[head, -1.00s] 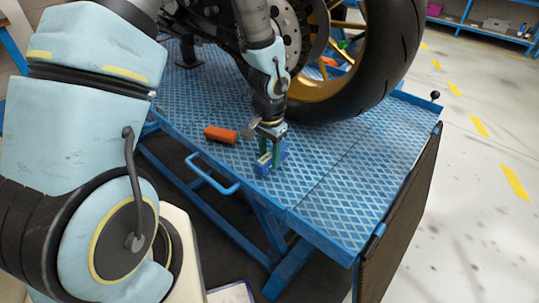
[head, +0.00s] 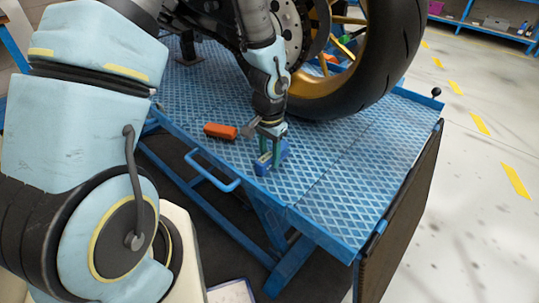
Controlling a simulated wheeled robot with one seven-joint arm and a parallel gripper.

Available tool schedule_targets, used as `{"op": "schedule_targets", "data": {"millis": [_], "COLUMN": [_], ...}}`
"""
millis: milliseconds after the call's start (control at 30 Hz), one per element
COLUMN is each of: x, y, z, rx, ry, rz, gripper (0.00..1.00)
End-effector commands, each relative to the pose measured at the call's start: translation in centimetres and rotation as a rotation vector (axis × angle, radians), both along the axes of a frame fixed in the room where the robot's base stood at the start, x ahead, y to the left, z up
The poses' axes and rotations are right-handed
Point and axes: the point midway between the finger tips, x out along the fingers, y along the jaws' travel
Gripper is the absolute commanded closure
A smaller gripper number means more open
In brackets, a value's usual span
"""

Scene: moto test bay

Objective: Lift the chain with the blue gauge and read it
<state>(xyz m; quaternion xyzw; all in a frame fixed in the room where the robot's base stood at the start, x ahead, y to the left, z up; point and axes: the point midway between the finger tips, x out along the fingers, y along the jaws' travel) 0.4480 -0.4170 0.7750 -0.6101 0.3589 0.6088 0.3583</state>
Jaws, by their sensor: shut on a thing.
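The blue gauge (head: 262,168) is a small blue block on the blue lift table (head: 330,190), near its front edge. My gripper (head: 271,153) points down from above with its green fingers shut on the blue gauge. The gauge is at or just above the table surface; I cannot tell if it touches. The chain is not clearly visible; the wheel and my arm cover much of that area. The gauge's reading cannot be made out.
An orange block (head: 220,131) lies on the table left of the gauge. A large black tyre (head: 395,60) with a gold rim stands behind my gripper. A blue handle (head: 212,175) sticks out from the table's front edge. The table's right part is clear.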

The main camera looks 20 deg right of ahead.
Motion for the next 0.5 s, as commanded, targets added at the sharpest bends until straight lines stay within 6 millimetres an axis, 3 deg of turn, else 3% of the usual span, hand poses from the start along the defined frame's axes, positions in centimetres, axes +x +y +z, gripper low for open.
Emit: {"op": "schedule_targets", "data": {"millis": [267, 300, 500], "x": [0.0, 0.01, 0.01], "y": [-0.01, -0.02, -0.01], "z": [-0.46, -0.46, -0.41], "rx": [0.0, 0.0, 0.0], "ry": [0.0, 0.0, 0.0], "rz": [0.0, 0.0, 0.0], "gripper": [1.0, 0.59, 0.37]}}
